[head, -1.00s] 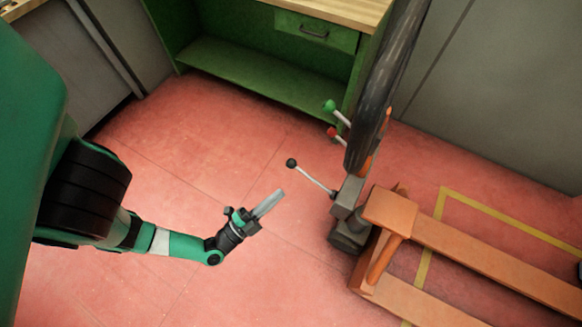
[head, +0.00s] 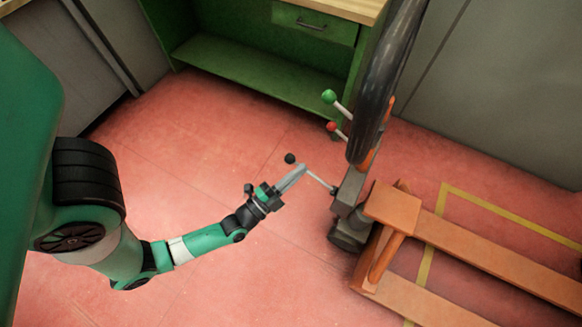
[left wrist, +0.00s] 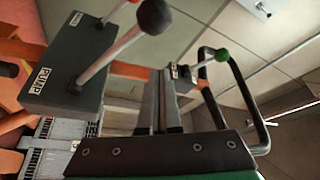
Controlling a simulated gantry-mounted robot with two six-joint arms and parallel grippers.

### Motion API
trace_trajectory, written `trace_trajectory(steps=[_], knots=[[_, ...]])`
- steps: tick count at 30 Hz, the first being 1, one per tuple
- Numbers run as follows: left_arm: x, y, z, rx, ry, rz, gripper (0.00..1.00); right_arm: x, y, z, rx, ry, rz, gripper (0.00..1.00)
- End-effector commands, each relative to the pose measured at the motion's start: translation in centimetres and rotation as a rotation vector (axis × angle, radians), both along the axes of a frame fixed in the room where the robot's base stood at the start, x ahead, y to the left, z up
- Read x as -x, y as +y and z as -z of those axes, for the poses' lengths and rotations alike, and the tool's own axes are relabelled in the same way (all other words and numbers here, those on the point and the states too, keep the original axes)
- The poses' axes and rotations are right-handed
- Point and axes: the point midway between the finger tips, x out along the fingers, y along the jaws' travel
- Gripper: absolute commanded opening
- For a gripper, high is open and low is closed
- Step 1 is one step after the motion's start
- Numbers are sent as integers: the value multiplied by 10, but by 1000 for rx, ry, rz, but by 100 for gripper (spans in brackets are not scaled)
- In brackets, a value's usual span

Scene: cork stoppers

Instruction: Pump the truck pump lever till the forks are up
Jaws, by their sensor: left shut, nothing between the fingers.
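The pump lever (head: 318,179) is a thin pale rod with a black ball knob (head: 290,158), sticking out leftward from the grey block of the orange pallet truck (head: 392,209). In the left wrist view the black knob (left wrist: 153,16) and rod stand at the upper left, beside a block labelled PUMP (left wrist: 42,78). My left gripper (head: 302,168) is shut and empty. In the head view its tips overlap part of the rod near the knob; I cannot tell if they touch. The forks (head: 500,268) extend to the right, low over the floor. My right gripper is out of view.
A green-knobbed lever (head: 329,96) and a red-knobbed lever (head: 332,127) stand near the dark handle (head: 385,85). A green workbench (head: 255,75) is at the back. Yellow floor lines (head: 510,224) run around the forks. The red floor left of the truck is clear.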

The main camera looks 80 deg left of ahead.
Motion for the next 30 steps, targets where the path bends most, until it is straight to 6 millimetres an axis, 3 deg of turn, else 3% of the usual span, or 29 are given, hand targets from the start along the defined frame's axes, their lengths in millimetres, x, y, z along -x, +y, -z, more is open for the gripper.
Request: trace_trajectory(steps=[2,12,30], knots=[[-14,9,-2,-2,-6,-4,0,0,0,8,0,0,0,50],[8,30,14,-3,-3,-8,0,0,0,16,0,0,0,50],[11,32,19,0,0,0,0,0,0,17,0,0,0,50]])
